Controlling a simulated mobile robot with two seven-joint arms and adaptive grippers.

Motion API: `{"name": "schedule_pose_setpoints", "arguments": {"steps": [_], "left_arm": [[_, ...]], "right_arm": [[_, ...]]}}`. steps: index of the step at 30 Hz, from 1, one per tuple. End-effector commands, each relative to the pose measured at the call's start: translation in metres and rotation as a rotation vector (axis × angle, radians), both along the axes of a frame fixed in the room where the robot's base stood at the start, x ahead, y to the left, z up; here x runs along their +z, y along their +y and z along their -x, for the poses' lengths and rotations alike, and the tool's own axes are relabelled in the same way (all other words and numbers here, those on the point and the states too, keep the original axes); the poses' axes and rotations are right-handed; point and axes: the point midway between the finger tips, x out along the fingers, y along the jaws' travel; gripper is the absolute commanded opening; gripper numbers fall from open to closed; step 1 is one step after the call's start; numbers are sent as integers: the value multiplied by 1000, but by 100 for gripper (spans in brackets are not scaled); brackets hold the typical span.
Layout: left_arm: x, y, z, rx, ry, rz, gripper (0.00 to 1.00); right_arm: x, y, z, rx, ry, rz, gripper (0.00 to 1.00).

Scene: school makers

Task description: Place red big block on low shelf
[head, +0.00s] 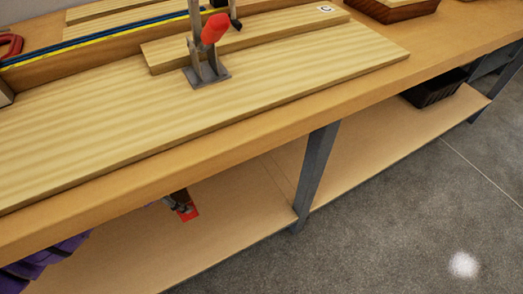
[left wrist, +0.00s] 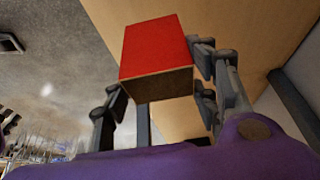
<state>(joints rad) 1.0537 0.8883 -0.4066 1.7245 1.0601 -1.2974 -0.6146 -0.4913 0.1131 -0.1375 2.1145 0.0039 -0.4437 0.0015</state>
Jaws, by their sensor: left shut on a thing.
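The red big block (head: 190,212) shows as a small red patch under the workbench, over the low shelf (head: 245,205). In the left wrist view the block (left wrist: 156,45) is large, with a red face and a brown, wood-like side. My left gripper (head: 178,201) is shut on it, with a finger on each side in the left wrist view (left wrist: 157,80). The bench top hides much of the gripper and part of the block in the head view. I cannot tell whether the block touches the shelf. My right gripper is in neither view.
The workbench top (head: 290,95) overhangs the shelf. A grey bench leg (head: 316,170) stands to the right of the block. A dark tray (head: 435,88) sits on the shelf's far right. The shelf between leg and tray looks clear. A red-handled clamp (head: 212,35) stands on top.

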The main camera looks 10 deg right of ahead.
Motion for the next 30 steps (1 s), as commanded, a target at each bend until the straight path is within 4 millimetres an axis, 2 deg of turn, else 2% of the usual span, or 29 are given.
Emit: {"name": "schedule_pose_setpoints", "arguments": {"steps": [5,11,14,23,25,30], "left_arm": [[1,3,0,-10,0,1,23],[-4,1,-6,-10,0,1,23],[-13,-5,-22,-9,1,3,23],[-48,-28,-92,-10,3,2,23],[-65,-30,-101,-8,5,2,23],[-87,-37,-121,-9,3,1,23]], "right_arm": [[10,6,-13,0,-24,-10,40],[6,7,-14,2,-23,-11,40],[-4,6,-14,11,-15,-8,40],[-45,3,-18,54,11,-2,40],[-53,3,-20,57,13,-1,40],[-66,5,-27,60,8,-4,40]]}}
